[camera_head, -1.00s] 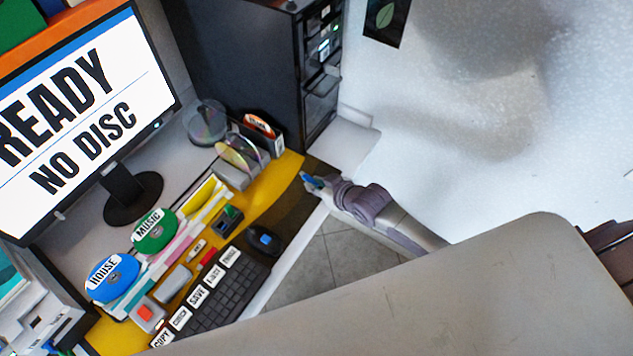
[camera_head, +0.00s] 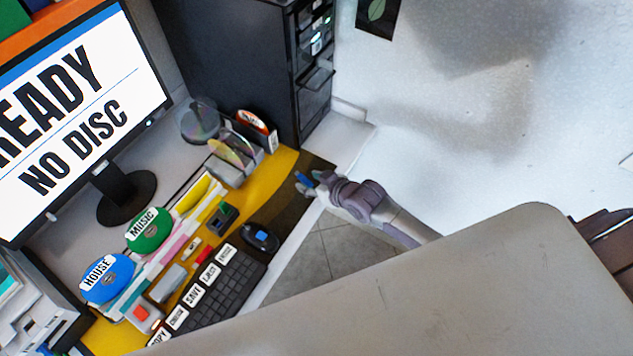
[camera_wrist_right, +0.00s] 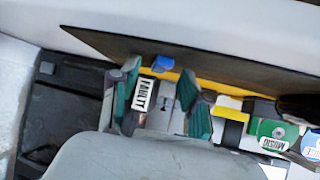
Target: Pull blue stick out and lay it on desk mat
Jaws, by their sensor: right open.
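A small blue piece (camera_head: 304,179), which I take to be the blue stick, shows at the fingertips of my right gripper (camera_head: 311,184). It lies at or just over the dark desk mat (camera_head: 291,207) along the desk's front right. In the right wrist view the blue piece (camera_wrist_right: 162,63) is at the dark mat's edge, just beyond and between the two spread green-padded fingers (camera_wrist_right: 160,98). The fingers are apart and not closed on it. Whether it rests fully on the mat is too small to tell. My left gripper is not in view.
A keyboard (camera_head: 226,290) and a mouse (camera_head: 261,237) lie left of my right gripper. A disc rack (camera_head: 228,165) and a black tower (camera_head: 262,75) stand behind. A monitor (camera_head: 75,100) reads READY NO DISC. A FAULTY label (camera_wrist_right: 144,95) shows between the fingers.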

